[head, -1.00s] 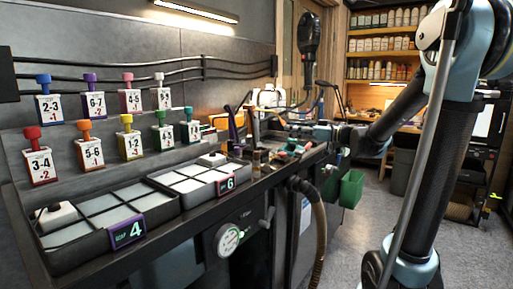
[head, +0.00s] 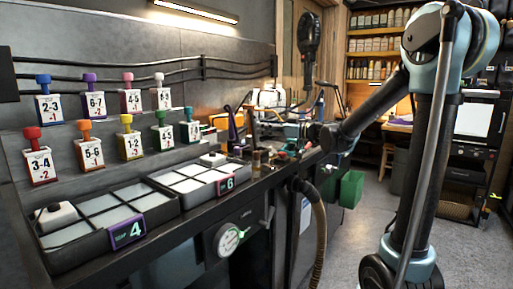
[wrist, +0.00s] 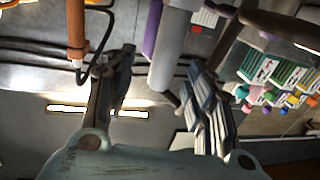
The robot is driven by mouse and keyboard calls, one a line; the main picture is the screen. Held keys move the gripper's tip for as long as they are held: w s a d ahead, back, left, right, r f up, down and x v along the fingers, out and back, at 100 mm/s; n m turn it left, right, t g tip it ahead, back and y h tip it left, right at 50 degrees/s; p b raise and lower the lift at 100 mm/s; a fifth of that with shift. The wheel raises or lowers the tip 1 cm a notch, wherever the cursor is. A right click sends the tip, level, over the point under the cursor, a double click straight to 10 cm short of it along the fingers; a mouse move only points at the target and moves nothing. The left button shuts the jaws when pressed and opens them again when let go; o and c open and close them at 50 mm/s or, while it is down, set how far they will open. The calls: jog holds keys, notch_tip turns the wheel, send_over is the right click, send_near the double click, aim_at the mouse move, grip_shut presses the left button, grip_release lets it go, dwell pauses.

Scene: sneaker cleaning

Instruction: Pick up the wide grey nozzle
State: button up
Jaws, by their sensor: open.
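My gripper (head: 293,130) is at the far end of the workbench in the head view, small and partly lost among the tools there. In the wrist view my gripper (wrist: 160,98) is open, with its two dark fingers spread apart. A pale grey cylinder (wrist: 168,50) with a purple part beside it shows beyond the gap between the fingers. I cannot tell whether this cylinder is the wide grey nozzle. No wide grey nozzle can be made out for certain in the head view.
An orange cylinder (wrist: 76,28) with a dark loop is close to the left finger. Numbered bottles with coloured tops (head: 128,138) and a sectioned tray (head: 172,208) occupy the near bench (head: 200,228). A green bin (head: 351,188) hangs below the far end.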

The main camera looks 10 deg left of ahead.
aim_at(255, 127)
jog(key=x, duration=0.5)
jog(key=shift+s+f, duration=0.2)
grip_shut()
